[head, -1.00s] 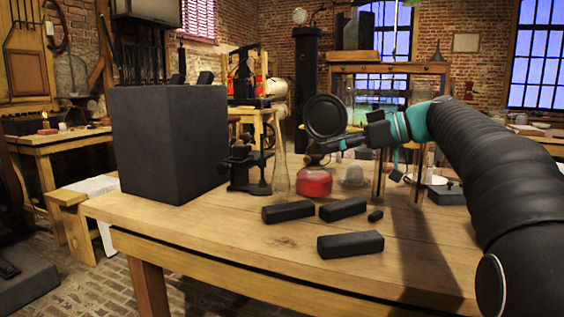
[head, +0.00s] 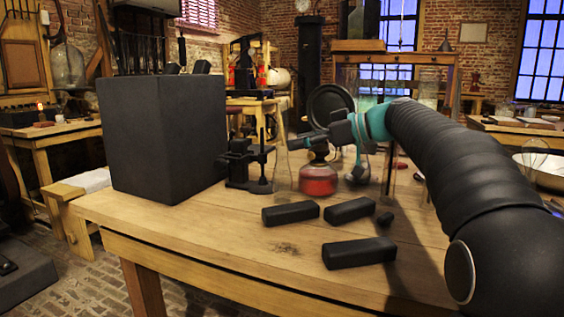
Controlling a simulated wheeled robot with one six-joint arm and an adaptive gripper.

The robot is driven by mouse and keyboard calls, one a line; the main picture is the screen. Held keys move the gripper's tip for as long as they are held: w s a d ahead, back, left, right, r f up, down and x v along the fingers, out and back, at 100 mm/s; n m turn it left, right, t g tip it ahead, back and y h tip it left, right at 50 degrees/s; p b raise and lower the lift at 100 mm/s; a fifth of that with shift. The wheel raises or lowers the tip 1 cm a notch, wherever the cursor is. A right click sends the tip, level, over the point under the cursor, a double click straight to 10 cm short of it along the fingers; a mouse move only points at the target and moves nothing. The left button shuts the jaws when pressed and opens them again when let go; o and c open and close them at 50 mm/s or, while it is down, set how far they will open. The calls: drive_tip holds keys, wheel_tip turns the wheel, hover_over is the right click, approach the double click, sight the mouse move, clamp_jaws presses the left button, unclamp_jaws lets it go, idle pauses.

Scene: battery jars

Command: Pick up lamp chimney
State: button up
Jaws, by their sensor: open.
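The lamp chimney (head: 282,172) appears to be the clear, slender glass standing upright on the wooden table (head: 200,230), just left of the red oil lamp (head: 318,181). It is faint against the background. My gripper (head: 304,141) is open and reaches in from the right, pointing left. In the picture its tips are just right of the chimney's upper part and over the top of the lamp. Its fingers are small and dark, and I cannot tell their distance from the glass in depth. It holds nothing that I can see.
A large dark block (head: 165,135) stands at the left of the table. A black metal apparatus (head: 245,165) stands just left of the chimney. Several dark bars, including one in front (head: 358,252), lie before the lamp. A round black disc (head: 330,103) stands behind my gripper.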

sight(282, 144)
drive_tip(key=shift+p+x, duration=0.3)
drive_tip(key=shift+x, duration=2.35)
drive_tip(key=shift+r, duration=0.1)
clamp_jaws()
